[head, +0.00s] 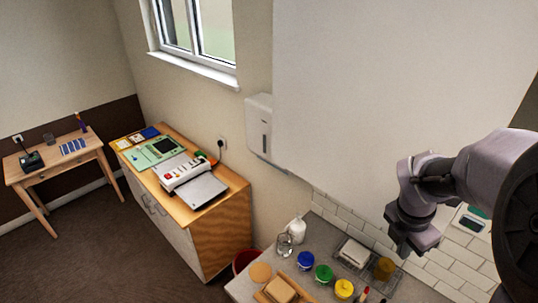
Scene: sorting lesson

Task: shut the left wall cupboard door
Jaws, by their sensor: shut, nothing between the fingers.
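A large plain white panel (390,80) of the wall cupboard fills the upper right of the head view. I cannot tell from this view whether it is the left door's face or the cupboard's side; no handle or hinge shows on it. My gripper (408,248) points downward in front of the panel's lower right part, above the counter. It is shut and empty. Whether it touches the panel cannot be told. The cupboard's inside is not visible.
Below is a counter (322,232) with a blue-lidded jar (306,260), a green jar (323,274), a yellow jar (344,288) and a glass (284,245). A white dispenser (259,125) hangs left of the panel. A wooden cabinet (225,232) and open floor lie left.

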